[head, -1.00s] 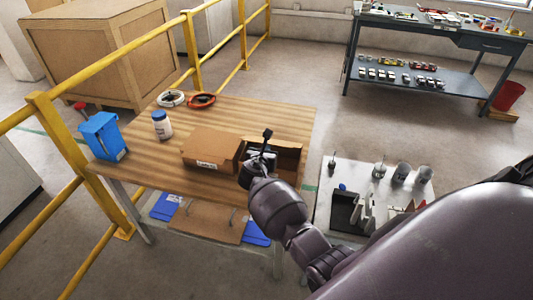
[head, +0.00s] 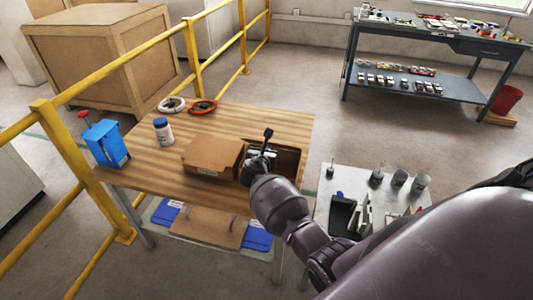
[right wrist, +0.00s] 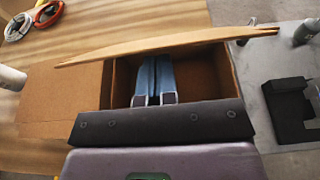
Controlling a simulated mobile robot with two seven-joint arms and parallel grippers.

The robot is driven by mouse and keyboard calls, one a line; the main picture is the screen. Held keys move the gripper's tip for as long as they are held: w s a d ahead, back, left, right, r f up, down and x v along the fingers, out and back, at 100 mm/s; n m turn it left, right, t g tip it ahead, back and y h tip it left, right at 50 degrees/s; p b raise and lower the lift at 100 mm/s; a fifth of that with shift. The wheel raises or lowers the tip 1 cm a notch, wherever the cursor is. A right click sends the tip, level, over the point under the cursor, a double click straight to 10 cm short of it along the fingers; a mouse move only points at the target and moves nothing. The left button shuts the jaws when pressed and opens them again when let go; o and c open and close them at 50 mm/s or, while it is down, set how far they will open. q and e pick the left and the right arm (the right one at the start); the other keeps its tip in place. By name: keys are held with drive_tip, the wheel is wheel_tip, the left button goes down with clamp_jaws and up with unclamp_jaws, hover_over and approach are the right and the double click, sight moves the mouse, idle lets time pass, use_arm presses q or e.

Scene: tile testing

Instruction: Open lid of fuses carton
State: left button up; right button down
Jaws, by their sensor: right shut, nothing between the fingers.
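The brown cardboard fuses carton (head: 212,153) sits on the wooden table, with a small white label on its front side. Its left part has a flat brown top; its right part is open, showing a dark interior (head: 289,162). In the right wrist view a cardboard flap (right wrist: 165,43) stands nearly edge-on beyond the opening, and a flat brown panel (right wrist: 60,95) lies to the left. My right gripper (head: 262,156) is at the opening; in the wrist view its shut, empty fingers (right wrist: 153,68) reach over the opening. The arm hides part of the carton. My left gripper is not in view.
A white bottle (head: 163,131), a blue container (head: 106,144) and red and white rings (head: 203,107) stand on the left and back of the table (head: 150,178). A yellow railing (head: 70,160) runs along the left. A grey side table (head: 345,175) with cups stands at the right.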

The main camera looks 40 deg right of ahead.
drive_tip(key=shift+w+d+r, duration=0.1)
drive_tip(key=shift+w+r, duration=0.05)
drive_tip(key=shift+r, duration=0.1)
drive_tip(key=shift+w+d+r+p, duration=0.3)
drive_tip(key=shift+d+r+p, duration=0.1)
drive_tip(key=shift+r+p, duration=0.15)
drive_tip(key=shift+w+d+r+p, duration=0.3)
drive_tip(key=shift+d+r+p, duration=0.05)
drive_tip(key=shift+r+p, duration=0.2)
drive_tip(key=shift+w+d+r+p, duration=0.65)
drive_tip(key=shift+w+d+r, duration=0.05)
drive_tip(key=shift+d+r, duration=0.15)
drive_tip(key=shift+w+d, duration=0.1)
drive_tip(key=shift+r, duration=0.1)
